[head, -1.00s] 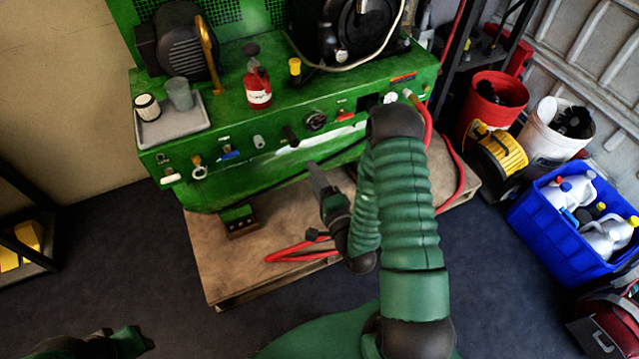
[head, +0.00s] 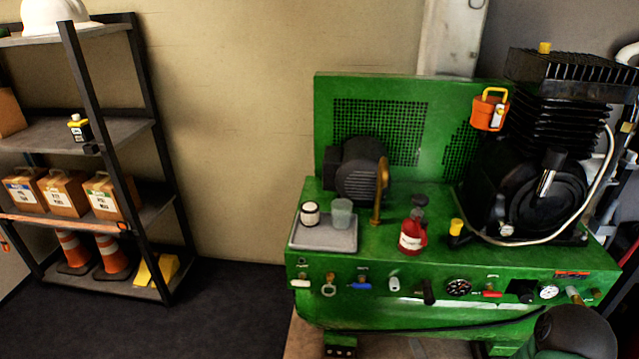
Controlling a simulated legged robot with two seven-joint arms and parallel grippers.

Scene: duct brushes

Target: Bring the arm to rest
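No gripper shows in the head view now. My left arm is not in view. The green compressor unit (head: 470,325) stands ahead, right of centre, with knobs and gauges along its front panel. On its top are a grey tray (head: 325,240) with a white filter (head: 310,214) and a clear cup (head: 342,212), and a red bottle (head: 413,233).
A dark shelf rack (head: 72,40) stands at the left with boxes (head: 62,193), orange cones (head: 112,256) and a white helmet (head: 54,16). Dark floor (head: 225,315) lies open between rack and compressor. An orange lockout piece (head: 489,110) hangs on the back panel.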

